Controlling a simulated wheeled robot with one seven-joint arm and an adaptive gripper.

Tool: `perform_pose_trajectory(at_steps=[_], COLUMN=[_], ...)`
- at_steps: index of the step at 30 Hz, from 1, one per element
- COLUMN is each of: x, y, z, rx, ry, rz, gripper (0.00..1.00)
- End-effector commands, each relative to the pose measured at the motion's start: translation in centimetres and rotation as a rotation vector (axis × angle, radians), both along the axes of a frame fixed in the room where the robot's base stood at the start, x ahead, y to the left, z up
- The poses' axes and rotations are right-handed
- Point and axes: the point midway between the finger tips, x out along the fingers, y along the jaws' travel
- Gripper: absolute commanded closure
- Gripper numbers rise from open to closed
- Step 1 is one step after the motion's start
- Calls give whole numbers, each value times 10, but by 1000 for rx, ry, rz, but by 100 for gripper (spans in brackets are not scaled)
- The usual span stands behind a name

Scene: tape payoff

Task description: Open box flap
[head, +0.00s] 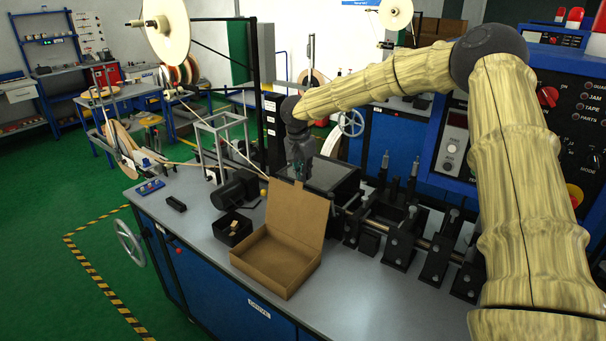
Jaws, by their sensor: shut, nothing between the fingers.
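A brown cardboard box (272,267) stands on the grey bench top near its front edge. Its flap (297,212) stands up at the back, steeply raised, and the inside of the box shows empty. My gripper (300,177) is above and just behind the top edge of the flap, pointing down. Its fingers are together with nothing between them. Whether the fingertips touch the flap cannot be told, as the flap's top edge is close to them.
A small black bin (232,229) and a dark motor (237,189) stand left of the box. A black block (332,179) is behind the flap. Black roller mounts (403,237) stand to the right. The bench top (340,290) is clear in front right of the box.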

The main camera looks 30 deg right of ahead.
Motion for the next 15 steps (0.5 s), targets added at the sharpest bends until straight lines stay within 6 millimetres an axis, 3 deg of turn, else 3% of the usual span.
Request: perform_pose_trajectory(at_steps=[10, 15], x=[3, 5], y=[-8, -24], z=[-4, -6], rx=[0, 1], ry=[1, 2], rz=[0, -6], gripper=[100, 100])
